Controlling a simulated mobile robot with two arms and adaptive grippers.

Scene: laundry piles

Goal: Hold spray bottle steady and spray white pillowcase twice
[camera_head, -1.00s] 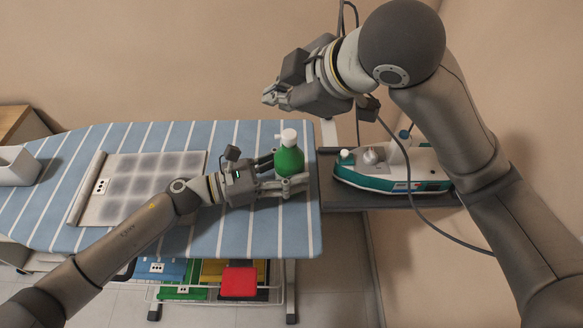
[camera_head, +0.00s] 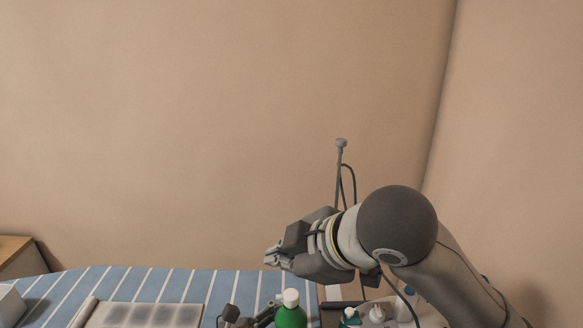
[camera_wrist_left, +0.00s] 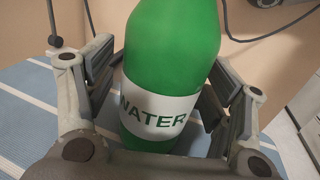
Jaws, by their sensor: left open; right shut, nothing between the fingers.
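The green spray bottle (camera_head: 290,317) with a white cap stands upright at the bottom of the head view. In the left wrist view its white label (camera_wrist_left: 160,112) reads "WATER". My left gripper (camera_wrist_left: 163,75) is open, with its fingers on either side of the bottle; contact cannot be told. In the head view only part of this gripper shows, left of the bottle. The white pillowcase (camera_head: 100,314) with grey patches lies flat on the board, cut off by the bottom edge. My right gripper (camera_head: 273,259) is shut and empty, raised above and behind the bottle.
The blue striped ironing board (camera_head: 232,281) fills the lower left. A teal and white iron (camera_head: 377,313) is right of the bottle, partly hidden. A thin upright pole (camera_head: 340,165) with a cable stands behind my right arm. Bare walls fill the upper view.

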